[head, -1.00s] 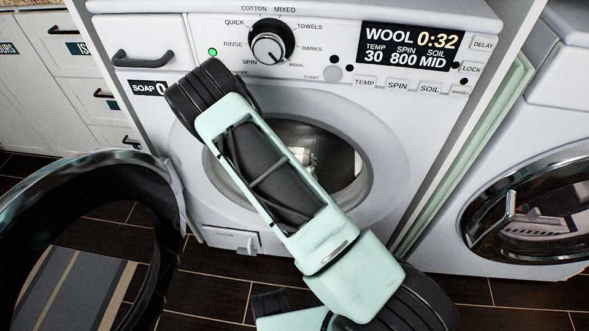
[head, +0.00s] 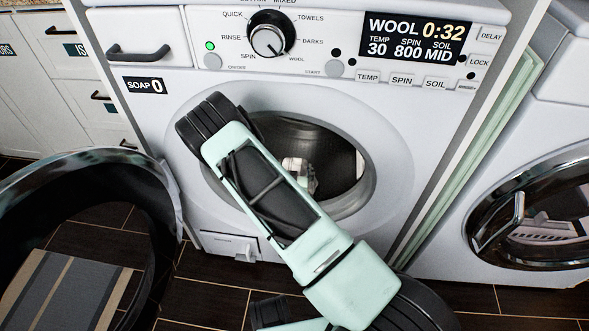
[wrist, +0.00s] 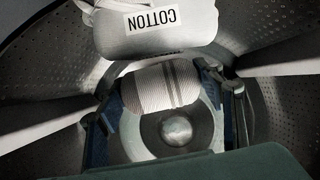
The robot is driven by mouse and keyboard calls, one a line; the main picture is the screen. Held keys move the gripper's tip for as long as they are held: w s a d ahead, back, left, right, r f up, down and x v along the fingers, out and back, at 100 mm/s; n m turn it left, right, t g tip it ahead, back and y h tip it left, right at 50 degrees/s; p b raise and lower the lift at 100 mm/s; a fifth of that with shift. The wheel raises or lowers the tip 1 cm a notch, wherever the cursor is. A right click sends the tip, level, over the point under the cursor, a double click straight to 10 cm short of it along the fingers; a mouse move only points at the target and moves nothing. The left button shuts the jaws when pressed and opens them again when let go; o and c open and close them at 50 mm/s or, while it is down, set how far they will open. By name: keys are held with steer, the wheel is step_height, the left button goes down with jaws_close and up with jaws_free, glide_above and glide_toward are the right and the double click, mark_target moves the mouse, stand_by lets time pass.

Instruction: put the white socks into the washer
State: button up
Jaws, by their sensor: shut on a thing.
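The washer (head: 405,150) stands in front with its round door swung open to the left. My arm reaches into its dark drum opening. In the wrist view, my gripper (wrist: 168,92) is inside the perforated drum, its two fingers shut on white ribbed socks (wrist: 160,84) with dark stripes. A white cloth item (wrist: 150,40) with an upside-down "COTTON" label is just beyond them in the picture's upper part; whether it touches them I cannot tell. In the head view, a small pale shape (head: 294,165) shows inside the drum; my arm hides most of the gripper.
The washer's open door (head: 85,190) fills the left side over a grey striped mat (head: 65,290). A second front-loading machine (head: 545,125) stands at right, a pale green panel (head: 480,140) between them. White drawers (head: 55,75) stand at left.

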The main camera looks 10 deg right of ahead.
steer(key=shift+f, duration=0.3)
steer(key=o, duration=1.2)
steer(key=shift+f, duration=0.1)
steer(key=shift+c, duration=0.2)
steer(key=shift+r, duration=0.55)
steer(key=p+v, duration=0.4)
steer(key=v, duration=0.8)
steer(key=shift+a+r, duration=0.1)
